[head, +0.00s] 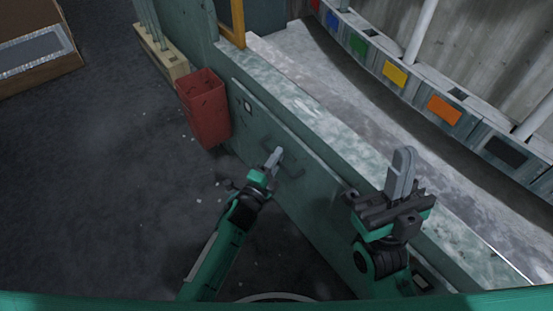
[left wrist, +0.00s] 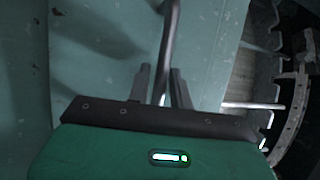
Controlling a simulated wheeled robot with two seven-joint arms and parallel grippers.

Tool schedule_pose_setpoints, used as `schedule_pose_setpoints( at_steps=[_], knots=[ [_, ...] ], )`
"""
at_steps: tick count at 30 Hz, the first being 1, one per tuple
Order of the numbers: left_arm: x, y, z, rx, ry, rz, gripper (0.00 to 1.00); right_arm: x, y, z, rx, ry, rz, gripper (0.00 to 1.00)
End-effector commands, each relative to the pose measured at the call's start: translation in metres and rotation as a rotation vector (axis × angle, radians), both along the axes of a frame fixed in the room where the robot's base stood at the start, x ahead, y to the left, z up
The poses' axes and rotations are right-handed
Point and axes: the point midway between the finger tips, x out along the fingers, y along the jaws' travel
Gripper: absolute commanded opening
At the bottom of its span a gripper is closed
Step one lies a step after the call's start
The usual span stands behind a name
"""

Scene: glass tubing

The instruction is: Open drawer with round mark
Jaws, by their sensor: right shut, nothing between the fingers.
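The grey-green drawer front (head: 262,125) is on the cabinet side, with a small pale mark (head: 247,106) near its upper left. The mark's shape is too small to tell. A dark bar handle (head: 296,172) sticks out from this front. My left gripper (head: 276,156) is at the handle. In the left wrist view the handle bar (left wrist: 168,45) runs between my two fingers (left wrist: 162,80), which stand apart with a narrow gap beside the bar. The drawer looks flush with the cabinet. My right gripper (head: 402,162) is shut and empty, raised over the cabinet's edge at right.
A red bin (head: 204,108) stands on the floor against the cabinet, left of the drawer. A second mark (head: 420,282) shows low on the cabinet at right. Coloured labelled blocks (head: 395,74) line the back of the worktop (head: 320,110). The dark floor (head: 110,180) at left is clear.

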Motion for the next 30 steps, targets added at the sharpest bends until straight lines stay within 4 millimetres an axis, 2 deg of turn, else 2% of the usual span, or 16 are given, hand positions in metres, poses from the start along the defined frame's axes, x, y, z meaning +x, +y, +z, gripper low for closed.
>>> schedule_pose_setpoints(
  at_steps=[2,6,17,23,26,30],
  knots=[
    [0.0,0.0,0.0,0.0,0.0,0.0,0.22,0.0,0.0,0.0,0.0,0.0,0.0,0.0],
    [0.0,0.0,0.0,0.0,0.0,0.0,0.0,0.0,0.0,0.0,0.0,0.0,0.0,0.0],
    [-0.003,0.005,0.0,0.001,0.002,0.001,0.0,0.003,0.001,0.001,-0.004,0.021,0.001,0.0],
    [-0.017,0.023,0.0,0.002,0.004,0.002,0.0,0.028,0.012,-0.02,-0.048,0.228,0.019,0.0],
    [-0.027,0.038,0.0,0.004,0.005,0.003,0.0,0.042,0.021,-0.036,-0.079,0.37,0.036,0.0],
    [-0.046,0.064,0.0,0.004,0.006,0.003,0.0,0.058,0.034,-0.068,-0.129,0.588,0.063,0.0]
  ],
)
